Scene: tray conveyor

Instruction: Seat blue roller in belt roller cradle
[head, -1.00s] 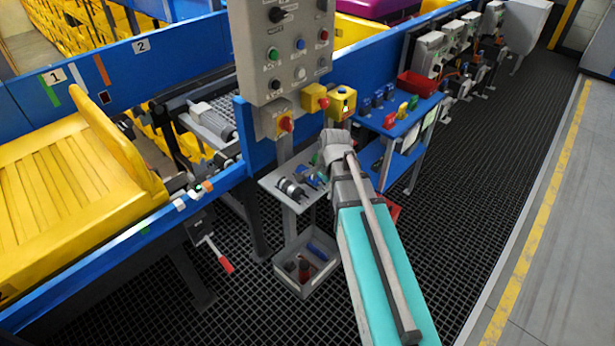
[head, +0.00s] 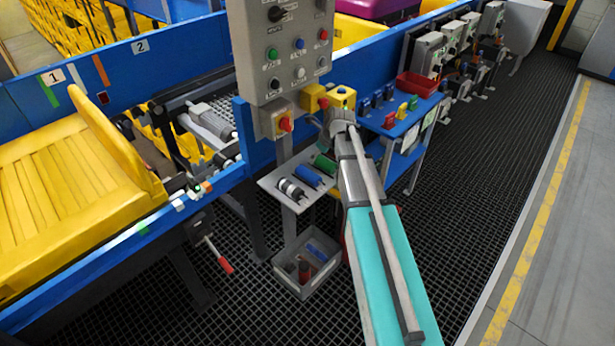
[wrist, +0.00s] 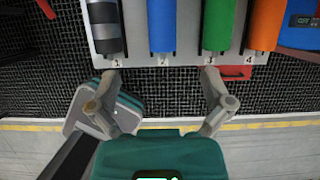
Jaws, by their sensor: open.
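The blue roller (head: 307,176) lies on a grey rack (head: 268,182) below the control box. In the wrist view the blue roller (wrist: 161,27) is in slot 2, between a black and grey roller (wrist: 104,27) in slot 1 and a green roller (wrist: 217,27) in slot 3. My gripper (wrist: 160,76) is open and empty, its fingertips spread on either side of the blue roller's line and apart from it. In the head view my gripper (head: 338,118) is above and behind the rack's right end. I cannot clearly make out the roller cradle; the conveyor frame has an opening with a grey roller (head: 212,122).
An orange roller (wrist: 264,25) lies in slot 4. A grey bin (head: 306,262) with loose parts stands on the floor below the rack. A blue side table (head: 400,118) stands to the right. A yellow tray (head: 70,190) sits on the conveyor.

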